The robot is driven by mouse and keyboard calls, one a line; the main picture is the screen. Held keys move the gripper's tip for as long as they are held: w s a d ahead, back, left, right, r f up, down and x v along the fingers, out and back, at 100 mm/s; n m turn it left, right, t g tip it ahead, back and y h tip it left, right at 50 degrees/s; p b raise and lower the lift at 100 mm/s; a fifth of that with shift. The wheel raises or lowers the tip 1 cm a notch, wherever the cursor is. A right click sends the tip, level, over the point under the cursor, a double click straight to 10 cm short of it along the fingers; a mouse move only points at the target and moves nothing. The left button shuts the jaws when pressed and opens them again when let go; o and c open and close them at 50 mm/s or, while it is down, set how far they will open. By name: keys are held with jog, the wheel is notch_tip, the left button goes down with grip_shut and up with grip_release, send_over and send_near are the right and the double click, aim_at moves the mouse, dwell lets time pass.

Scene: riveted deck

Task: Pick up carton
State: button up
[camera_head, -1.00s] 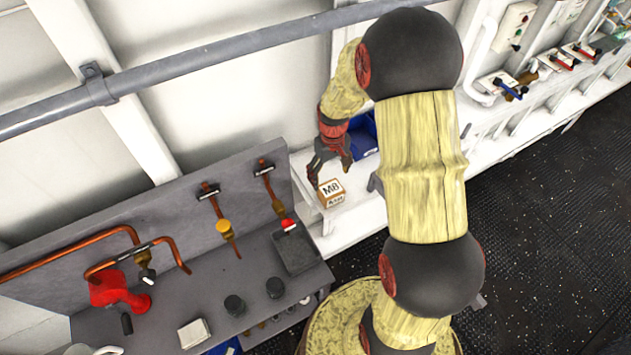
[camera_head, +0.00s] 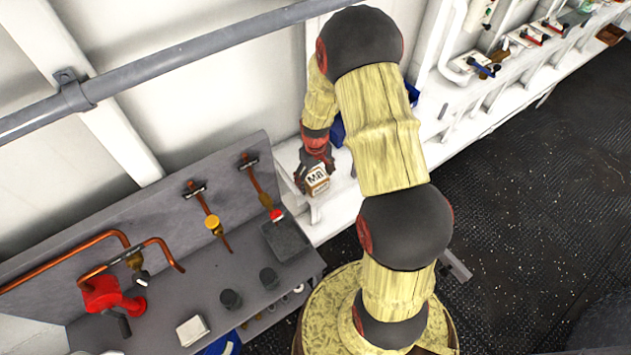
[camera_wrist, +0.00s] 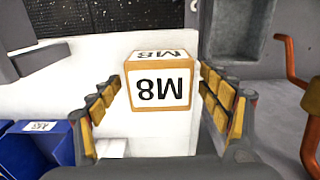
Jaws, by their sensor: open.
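The carton (camera_head: 316,181) is a small tan box with white labels reading M8. It sits on the white bench (camera_head: 336,216), near the bench's left end. In the wrist view the carton (camera_wrist: 158,83) lies between the two open fingers of my gripper (camera_wrist: 160,105), with a gap on each side. In the head view my gripper (camera_head: 314,172) is right at the carton, and its fingers partly cover the far side of the box. Whether a finger touches the carton cannot be told there.
A blue bin (camera_wrist: 38,145) stands close to my gripper; it also shows behind my arm (camera_head: 338,131). A grey workbench (camera_head: 255,303) with a shallow tray (camera_head: 286,238), copper pipes (camera_head: 150,262) and dark cups (camera_head: 231,299) is at the left. Open dark floor (camera_head: 530,210) lies right.

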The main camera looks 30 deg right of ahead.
jog(key=shift+c, duration=1.1)
jog(key=c, duration=1.3)
